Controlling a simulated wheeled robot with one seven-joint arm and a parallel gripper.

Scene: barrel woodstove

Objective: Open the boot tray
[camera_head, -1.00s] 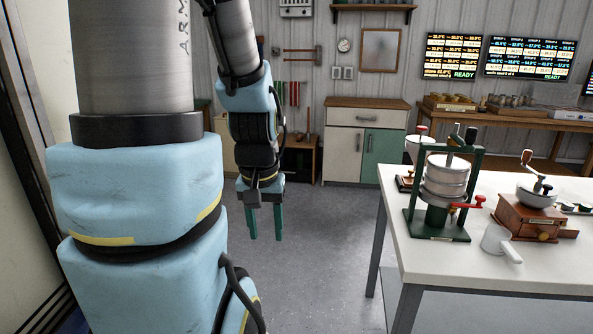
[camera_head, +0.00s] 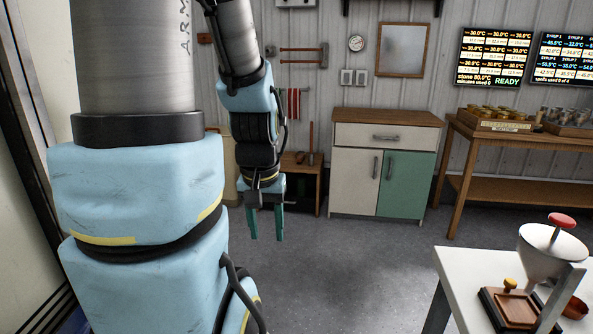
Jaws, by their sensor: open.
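I cannot make out a boot tray for certain. A low wooden unit (camera_head: 301,170) stands against the back wall, left of the cabinet, partly hidden behind my arm. Small brown items (camera_head: 306,158) rest on it, too small to identify. My gripper (camera_head: 266,237) hangs pointing down in the middle left of the view, with its two green fingers apart and nothing between them. It appears in front of the low unit, clear of it.
A cabinet (camera_head: 384,137) with a drawer and white and green doors stands at the back. A wooden bench (camera_head: 511,187) is at right. A white table (camera_head: 451,263) with a hopper device (camera_head: 551,250) fills the lower right. Grey floor (camera_head: 345,270) ahead is clear.

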